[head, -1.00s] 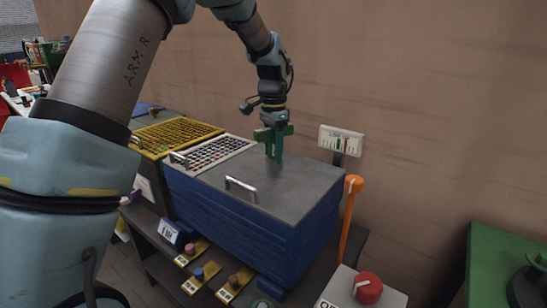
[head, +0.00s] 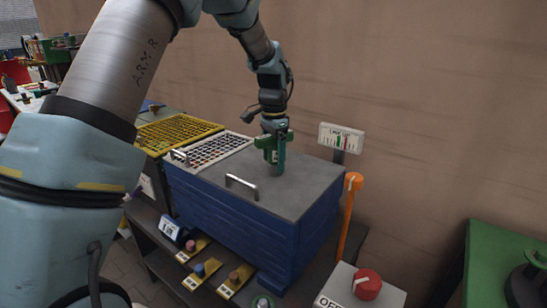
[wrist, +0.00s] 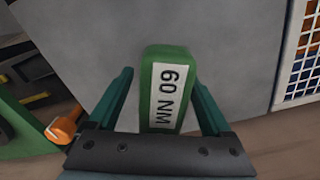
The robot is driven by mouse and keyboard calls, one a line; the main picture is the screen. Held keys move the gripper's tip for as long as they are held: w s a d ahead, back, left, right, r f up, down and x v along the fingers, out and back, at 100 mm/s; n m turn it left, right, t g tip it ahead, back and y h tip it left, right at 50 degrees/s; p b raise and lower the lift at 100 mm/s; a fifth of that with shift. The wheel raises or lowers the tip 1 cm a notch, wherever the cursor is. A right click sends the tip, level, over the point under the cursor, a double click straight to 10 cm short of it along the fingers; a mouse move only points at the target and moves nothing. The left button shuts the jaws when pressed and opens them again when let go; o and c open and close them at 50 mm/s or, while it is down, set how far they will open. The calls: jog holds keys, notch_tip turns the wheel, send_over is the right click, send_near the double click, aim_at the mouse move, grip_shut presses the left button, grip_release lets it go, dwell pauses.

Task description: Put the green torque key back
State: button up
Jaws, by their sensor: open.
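The green torque key (wrist: 175,60) shows in the wrist view as a green block with a white label reading "60 NM". It lies between the two fingers of my gripper (wrist: 162,98), with gaps on both sides. My gripper is open. In the head view my gripper (head: 274,162) points down just above the grey lid (head: 305,180) of a blue chest. There the key is hard to tell apart from the green and teal gripper parts. I cannot tell whether the key touches the lid.
An orange lever (head: 347,225), a gauge plate (head: 341,138) and a red knob (head: 367,283) stand to the right. Tagged pegs (head: 199,270) sit on a lower shelf.

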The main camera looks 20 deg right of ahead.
notch_tip(320, 180, up, 12)
jog(key=shift+r+b, duration=0.15)
jog(key=shift+b, duration=0.75)
